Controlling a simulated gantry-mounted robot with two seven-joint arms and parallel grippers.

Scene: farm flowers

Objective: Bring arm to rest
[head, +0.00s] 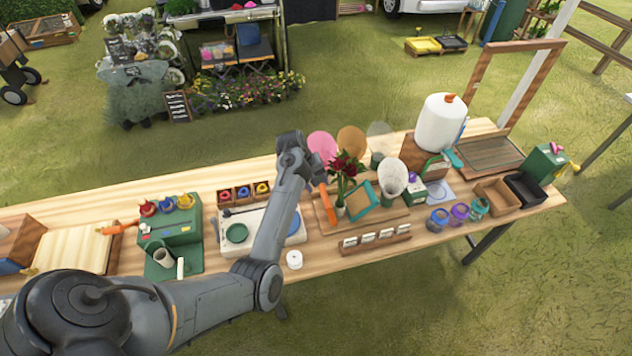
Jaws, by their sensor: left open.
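My left arm reaches in from the lower left over the wooden table (130,190). It bends at the elbow and its wrist is raised near the table's back edge. My left gripper (318,178) is open beside a vase of dark red flowers (345,165). Its fingers are small and partly hidden among the things there, and I see nothing held in it. An orange object (328,203) is just below it; I cannot tell if they touch. My right arm and gripper are not in view.
Near the gripper are round pink (322,146) and tan (351,140) discs and a teal frame (366,201). A label rack (375,239) stands in front.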

